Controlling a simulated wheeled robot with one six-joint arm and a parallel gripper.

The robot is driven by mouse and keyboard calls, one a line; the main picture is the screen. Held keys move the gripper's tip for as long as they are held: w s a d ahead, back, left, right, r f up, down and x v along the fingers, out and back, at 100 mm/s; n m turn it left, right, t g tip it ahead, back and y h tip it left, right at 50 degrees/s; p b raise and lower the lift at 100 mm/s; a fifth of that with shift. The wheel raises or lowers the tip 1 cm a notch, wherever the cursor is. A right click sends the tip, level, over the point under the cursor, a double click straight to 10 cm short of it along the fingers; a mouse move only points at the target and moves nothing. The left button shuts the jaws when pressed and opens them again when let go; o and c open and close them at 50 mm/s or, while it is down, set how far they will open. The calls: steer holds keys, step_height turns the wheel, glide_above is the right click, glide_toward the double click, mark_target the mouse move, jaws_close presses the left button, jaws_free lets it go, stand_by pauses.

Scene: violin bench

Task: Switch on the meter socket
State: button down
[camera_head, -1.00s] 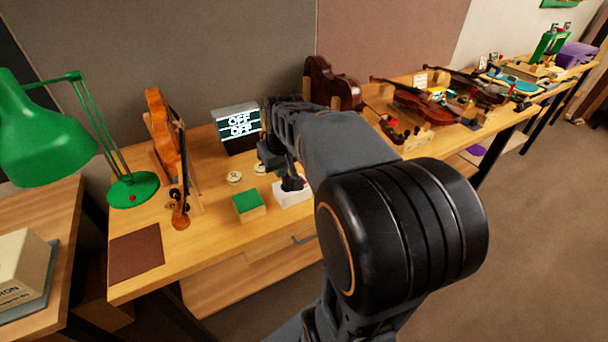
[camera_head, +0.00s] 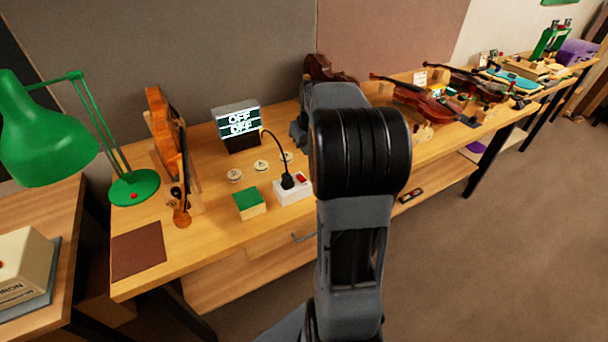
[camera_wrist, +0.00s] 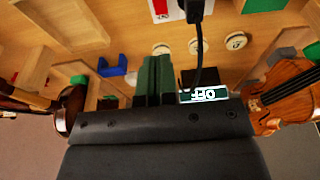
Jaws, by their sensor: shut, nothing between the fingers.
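The meter socket (camera_head: 293,195) is a white block on the bench with a red switch (camera_head: 301,178) on its right part and a black plug (camera_head: 287,181) in it. Its cord runs back to the meter display (camera_head: 238,124), which reads OFF on both lines. The wrist view, upside down, shows the socket (camera_wrist: 176,12) cut by the top edge, with the plug (camera_wrist: 194,10) and the display (camera_wrist: 203,96). My gripper (camera_wrist: 157,60) is shut and empty, apart from the socket. In the head view my arm mostly hides it.
A green-topped block (camera_head: 249,204) sits left of the socket. Several round pale discs (camera_head: 261,166) lie behind it. A violin in a stand (camera_head: 165,138) and a green lamp (camera_head: 134,187) stand at the left. More violins (camera_head: 428,103) lie to the right.

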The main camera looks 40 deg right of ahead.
mark_target(303, 179)
steer(key=x, duration=0.3)
steer(key=p+x, duration=0.1)
steer(key=x, duration=0.3)
steer(key=s+x, duration=0.1)
steer(key=x, duration=0.3)
steer(key=shift+a+f, duration=0.1)
steer(key=shift+s+f+p, duration=0.1)
steer(key=shift+f+p, duration=0.2)
steer(key=shift+f, duration=0.5)
